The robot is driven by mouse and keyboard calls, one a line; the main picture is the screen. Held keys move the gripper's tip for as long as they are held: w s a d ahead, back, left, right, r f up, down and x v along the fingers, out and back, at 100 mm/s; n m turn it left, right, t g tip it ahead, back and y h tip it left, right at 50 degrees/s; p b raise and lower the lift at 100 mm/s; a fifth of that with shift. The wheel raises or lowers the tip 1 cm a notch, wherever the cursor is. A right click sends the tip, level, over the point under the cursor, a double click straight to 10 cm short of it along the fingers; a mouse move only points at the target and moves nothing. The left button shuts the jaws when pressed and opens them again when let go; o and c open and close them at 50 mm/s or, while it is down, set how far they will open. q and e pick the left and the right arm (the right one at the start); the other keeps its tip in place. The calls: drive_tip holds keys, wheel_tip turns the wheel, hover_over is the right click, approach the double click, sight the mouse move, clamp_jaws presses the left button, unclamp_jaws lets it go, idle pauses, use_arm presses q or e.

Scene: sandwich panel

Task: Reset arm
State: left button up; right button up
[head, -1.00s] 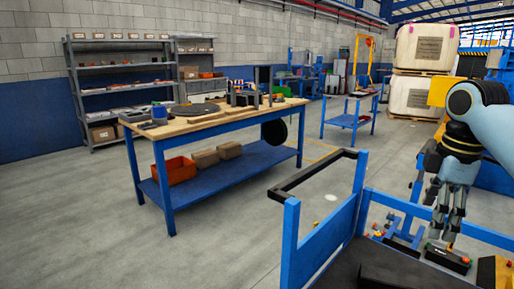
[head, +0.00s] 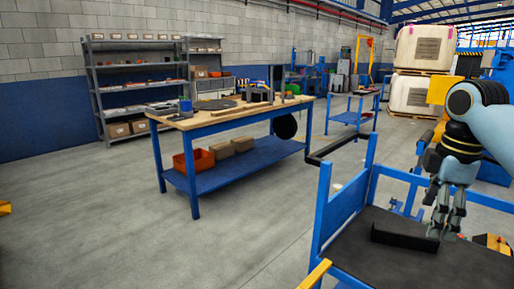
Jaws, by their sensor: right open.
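My right gripper (head: 446,221) hangs down at the right of the head view, with its fingers apart and nothing seen between them. It is over the far side of a blue-framed cart with a dark top (head: 460,262). Whether the fingers touch anything cannot be told. My left gripper is not in view.
A wooden-topped blue workbench (head: 228,118) stands in the middle, with an orange bin (head: 194,160) on its lower shelf. Grey shelving (head: 139,90) is against the wall. A yellow-and-blue rail (head: 316,275) is at the bottom.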

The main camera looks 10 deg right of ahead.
drive_tip(key=s+a+f+m+g+b, duration=0.15)
drive_tip(key=s+f+b, duration=0.4)
drive_tip(key=f, duration=0.95)
drive_tip(key=s+a+f+m+g+y+b, duration=0.1)
drive_tip(key=s+a+f+g+b, duration=0.15)
drive_tip(key=s+f, duration=0.95)
drive_tip(key=s+a+f+m+g+b, duration=0.15)
drive_tip(key=s+f+b, duration=0.35)
drive_tip(key=f, duration=1.3)
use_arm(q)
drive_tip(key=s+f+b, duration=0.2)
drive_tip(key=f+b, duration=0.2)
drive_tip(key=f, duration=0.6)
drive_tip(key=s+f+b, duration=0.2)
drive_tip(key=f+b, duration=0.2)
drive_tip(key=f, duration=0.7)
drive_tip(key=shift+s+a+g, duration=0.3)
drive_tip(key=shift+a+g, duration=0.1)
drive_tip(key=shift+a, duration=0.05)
use_arm(e)
drive_tip(key=s+a+f+m+t+h, duration=0.1)
drive_tip(key=s+f+m, duration=0.3)
drive_tip(key=s+f, duration=0.9)
drive_tip(key=s+a+f+m+t, duration=0.3)
drive_tip(key=s+f+t, duration=0.1)
drive_tip(key=s+f, duration=0.8)
drive_tip(key=shift+s+f+m+h, duration=0.35)
drive_tip(key=shift+f+m+h, duration=0.05)
drive_tip(key=shift+f, duration=0.25)
